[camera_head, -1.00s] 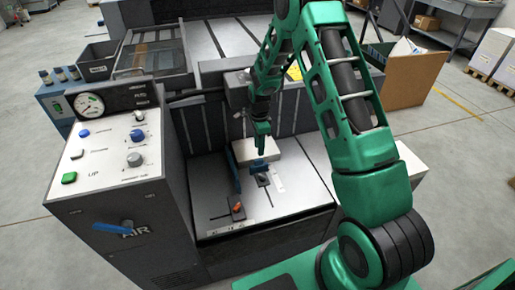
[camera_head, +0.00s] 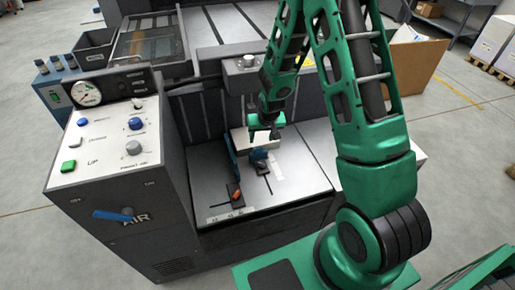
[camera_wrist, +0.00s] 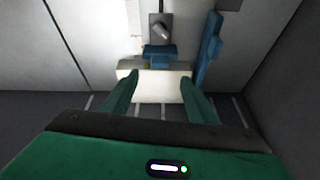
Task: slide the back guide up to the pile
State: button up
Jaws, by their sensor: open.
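The pile (camera_head: 268,140) is a low white block on the grey feed table (camera_head: 210,185). The back guide (camera_head: 258,155) is a small blue block on the near side of the pile, at the far end of a dark slot. In the wrist view the back guide (camera_wrist: 160,52) overlaps the edge of the pile (camera_wrist: 155,85); I cannot tell whether they touch. A grey knob (camera_wrist: 160,28) sits behind it on a dark strip. My gripper (camera_head: 265,132) is open and empty above the pile. In the wrist view its fingers (camera_wrist: 158,90) spread over the pile, apart from the back guide.
A tall blue side plate (camera_head: 231,160) stands left of the back guide. An orange-red knob (camera_head: 237,194) lies nearer on the table. The control console (camera_head: 110,135) with its gauge borders the left side. The machine's dark frame is behind the pile. The table's near part is mostly bare.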

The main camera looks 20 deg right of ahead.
aim_at(258, 148)
jog(key=shift+n, duration=0.7)
jog(key=x, duration=1)
jog(key=shift+f, duration=0.15)
